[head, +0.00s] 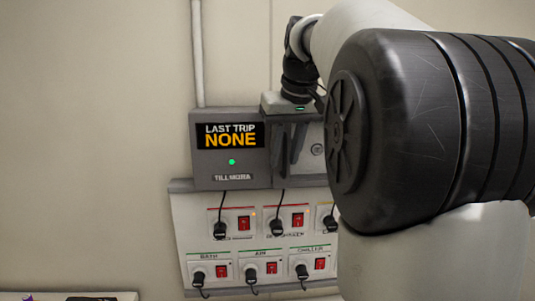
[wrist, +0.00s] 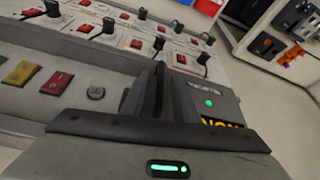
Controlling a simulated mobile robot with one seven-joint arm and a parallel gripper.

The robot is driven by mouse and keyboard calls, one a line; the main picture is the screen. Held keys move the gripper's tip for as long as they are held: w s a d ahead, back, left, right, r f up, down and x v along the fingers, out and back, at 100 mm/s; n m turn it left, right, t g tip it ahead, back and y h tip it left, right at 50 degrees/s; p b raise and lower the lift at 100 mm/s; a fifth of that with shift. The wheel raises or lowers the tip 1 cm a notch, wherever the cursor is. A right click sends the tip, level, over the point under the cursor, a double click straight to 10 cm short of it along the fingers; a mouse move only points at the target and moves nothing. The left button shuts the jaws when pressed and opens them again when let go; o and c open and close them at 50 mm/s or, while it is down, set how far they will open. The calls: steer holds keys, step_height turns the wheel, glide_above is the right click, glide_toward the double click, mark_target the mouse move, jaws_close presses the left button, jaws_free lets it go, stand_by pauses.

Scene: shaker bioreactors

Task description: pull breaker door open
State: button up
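The grey breaker cover (head: 205,170) is a wide box on the wall with a "LAST TRIP NONE" display and a green light. My gripper (head: 286,168) points down in front of the cover, right of the display. In the wrist view its two dark fingers (wrist: 160,70) are close together against the cover's face. Whether a handle is between them is hidden. My arm covers the cover's right end in the head view.
Below the cover, a white panel (head: 180,225) carries red switches and black plugs with cables. A conduit (head: 198,60) runs up the wall from the cover. The wall to the left is bare. Shelving with dark and orange items (wrist: 290,45) shows in the wrist view.

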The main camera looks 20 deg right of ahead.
jaws_close()
stand_by(1.3)
